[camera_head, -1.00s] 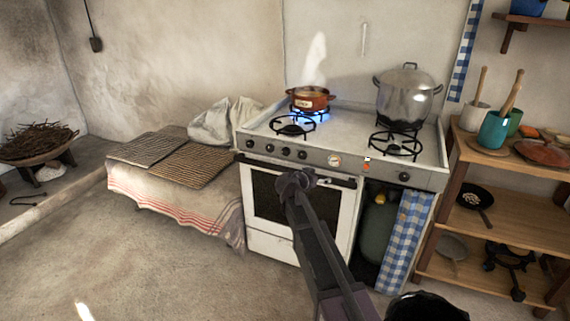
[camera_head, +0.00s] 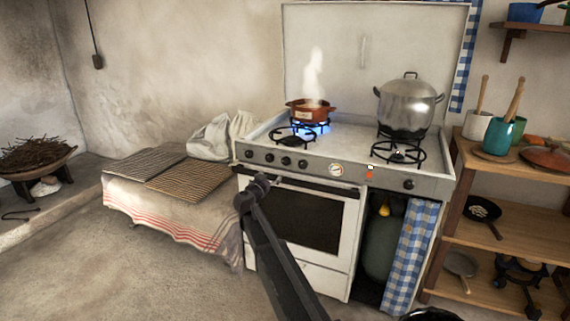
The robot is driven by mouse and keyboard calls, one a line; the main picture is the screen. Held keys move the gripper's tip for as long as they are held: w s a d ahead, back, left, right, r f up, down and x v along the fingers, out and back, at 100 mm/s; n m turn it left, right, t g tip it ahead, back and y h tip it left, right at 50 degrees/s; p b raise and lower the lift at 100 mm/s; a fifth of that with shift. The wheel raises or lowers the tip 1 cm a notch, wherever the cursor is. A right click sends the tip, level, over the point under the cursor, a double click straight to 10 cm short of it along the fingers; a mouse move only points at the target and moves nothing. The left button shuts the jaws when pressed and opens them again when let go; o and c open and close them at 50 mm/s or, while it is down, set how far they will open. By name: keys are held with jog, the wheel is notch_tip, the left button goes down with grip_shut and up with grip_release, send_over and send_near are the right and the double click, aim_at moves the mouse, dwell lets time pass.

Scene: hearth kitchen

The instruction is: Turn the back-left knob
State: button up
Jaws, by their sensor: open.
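The white stove (camera_head: 345,232) has a grey front panel with several black knobs. On the left part of the panel sit a leftmost knob (camera_head: 249,154), a second knob (camera_head: 269,157), a third knob (camera_head: 286,161) and a fourth knob (camera_head: 303,164). Another knob (camera_head: 408,184) is at the far right. I cannot tell which one serves the back-left burner. That burner (camera_head: 310,126) burns blue under a red-brown pot (camera_head: 310,109). My gripper (camera_head: 262,181) is open, just below the left knobs in the picture and apart from them. Its fingers are too small to make out.
A large lidded metal pot (camera_head: 408,103) stands on the back-right burner. The oven handle (camera_head: 300,183) runs below the knobs. A cloth-covered bench (camera_head: 170,215) stands left of the stove, wooden shelves (camera_head: 500,245) right. Floor at front left is clear.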

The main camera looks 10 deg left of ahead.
aim_at(285, 162)
jog(key=x, duration=1.3)
jog(key=shift+w+d, duration=0.15)
jog(key=shift+w, duration=0.2)
jog(key=c, duration=1.1)
